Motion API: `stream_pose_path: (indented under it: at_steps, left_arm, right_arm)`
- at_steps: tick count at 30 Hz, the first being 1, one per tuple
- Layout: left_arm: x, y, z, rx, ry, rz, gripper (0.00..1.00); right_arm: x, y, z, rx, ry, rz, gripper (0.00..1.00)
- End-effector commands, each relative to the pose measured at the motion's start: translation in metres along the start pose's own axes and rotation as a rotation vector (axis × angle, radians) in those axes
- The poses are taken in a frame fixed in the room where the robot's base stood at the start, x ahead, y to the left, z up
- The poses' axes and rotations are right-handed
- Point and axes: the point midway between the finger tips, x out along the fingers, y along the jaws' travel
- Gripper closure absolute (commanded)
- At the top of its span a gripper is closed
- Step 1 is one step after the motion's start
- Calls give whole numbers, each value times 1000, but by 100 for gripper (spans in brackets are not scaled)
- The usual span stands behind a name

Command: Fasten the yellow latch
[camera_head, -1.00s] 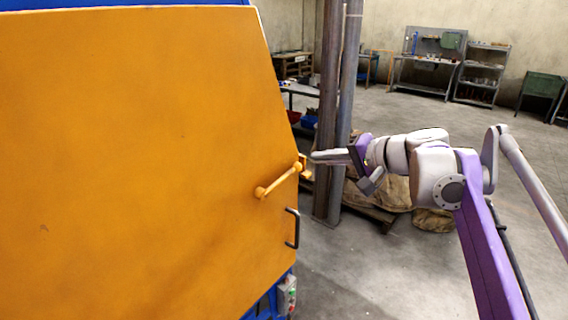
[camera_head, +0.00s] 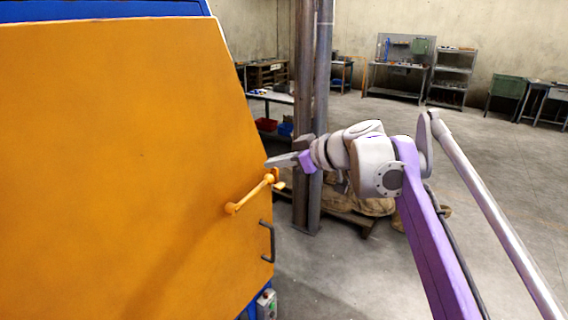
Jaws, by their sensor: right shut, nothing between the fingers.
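The yellow latch (camera_head: 250,194) is a short bar on the right part of the large orange door (camera_head: 120,150). It slants up to the right, and its upper end with a small tab lies at the door's right edge. My right gripper (camera_head: 270,163) is shut and empty. Its fingertips point left and sit just above the latch's upper end, at the door edge; I cannot tell if they touch. My left gripper is not in view.
A dark door handle (camera_head: 268,241) is below the latch. A small control box (camera_head: 266,304) is at the lower right of the blue machine. Steel columns (camera_head: 312,110) and sacks on a pallet (camera_head: 345,205) stand behind my right arm. Open floor lies to the right.

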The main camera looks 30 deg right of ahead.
Motion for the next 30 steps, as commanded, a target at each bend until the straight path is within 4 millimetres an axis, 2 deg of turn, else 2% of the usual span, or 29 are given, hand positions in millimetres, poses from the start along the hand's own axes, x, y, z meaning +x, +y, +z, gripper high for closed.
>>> stream_pose_path:
  at_steps: [1, 7, 10, 15, 30]
  left_arm:
    - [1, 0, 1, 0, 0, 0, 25]
    - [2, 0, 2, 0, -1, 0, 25]
    - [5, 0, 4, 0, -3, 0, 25]
    - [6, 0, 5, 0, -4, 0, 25]
    - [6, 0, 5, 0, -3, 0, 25]
  right_arm:
    - [13, -1, 0, -2, 0, -5, 100]
    - [55, -1, 0, -1, 1, -4, 100]
    - [57, 0, 18, 1, 0, 1, 100]
    - [61, 0, 34, 1, 0, 0, 100]
    - [64, 1, 44, 28, 0, -13, 100]
